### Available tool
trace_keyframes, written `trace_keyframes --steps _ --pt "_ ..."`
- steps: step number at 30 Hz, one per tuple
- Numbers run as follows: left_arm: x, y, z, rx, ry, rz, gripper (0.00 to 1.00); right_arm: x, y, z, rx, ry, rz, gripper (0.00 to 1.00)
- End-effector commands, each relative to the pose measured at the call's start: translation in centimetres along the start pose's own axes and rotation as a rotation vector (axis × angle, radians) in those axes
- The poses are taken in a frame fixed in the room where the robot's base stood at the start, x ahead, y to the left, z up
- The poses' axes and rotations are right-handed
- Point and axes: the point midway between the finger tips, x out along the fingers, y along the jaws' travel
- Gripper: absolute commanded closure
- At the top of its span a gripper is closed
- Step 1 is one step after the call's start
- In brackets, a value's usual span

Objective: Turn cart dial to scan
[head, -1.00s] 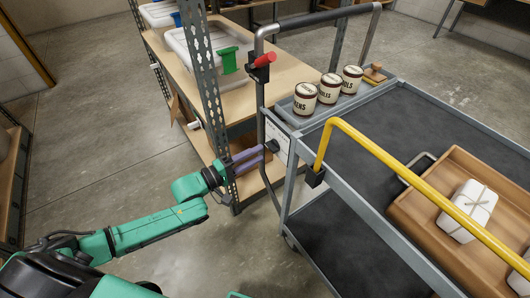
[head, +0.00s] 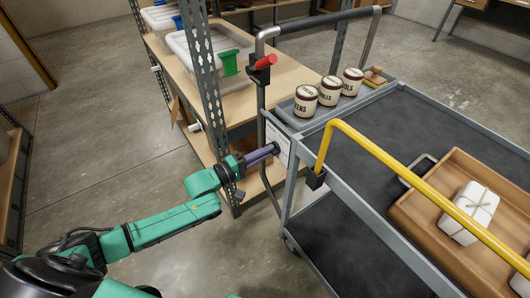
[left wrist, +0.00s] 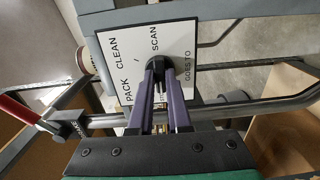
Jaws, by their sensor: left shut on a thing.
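The cart dial is a dark round knob (left wrist: 157,66) on a white plate (left wrist: 188,38) marked PACK, CLEAN, SCAN and GOES TO. In the left wrist view my left gripper (left wrist: 158,72) is shut on the knob, with its purple fingers on either side. The fingers hide much of the knob, so I cannot tell which word it points to. In the head view the left gripper (head: 270,150) meets the dial at the plate (head: 277,137) on the cart's near left end. My right gripper is out of view.
The grey cart (head: 340,178) has a yellow rail (head: 390,158), a dark push handle (head: 320,18) and a red-tipped lever (head: 264,61). Several labelled tins (head: 330,91) and a wooden tray (head: 410,212) sit on it. A metal shelf post (head: 207,75) stands close behind my left arm.

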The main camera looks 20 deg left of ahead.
Motion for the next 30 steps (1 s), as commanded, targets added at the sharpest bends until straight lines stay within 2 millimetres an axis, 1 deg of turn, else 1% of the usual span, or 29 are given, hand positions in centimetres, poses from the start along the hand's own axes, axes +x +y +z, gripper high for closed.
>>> trace_keyframes --steps 5,11,30 --pt "0.0 0.0 0.0 0.065 0.000 0.000 1.00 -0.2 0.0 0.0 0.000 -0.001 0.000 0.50" --pt "0.0 0.1 0.0 0.202 0.001 0.000 1.00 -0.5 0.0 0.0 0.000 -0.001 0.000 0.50" --pt "0.0 0.0 0.0 0.802 0.001 0.000 1.00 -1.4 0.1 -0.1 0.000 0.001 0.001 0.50"
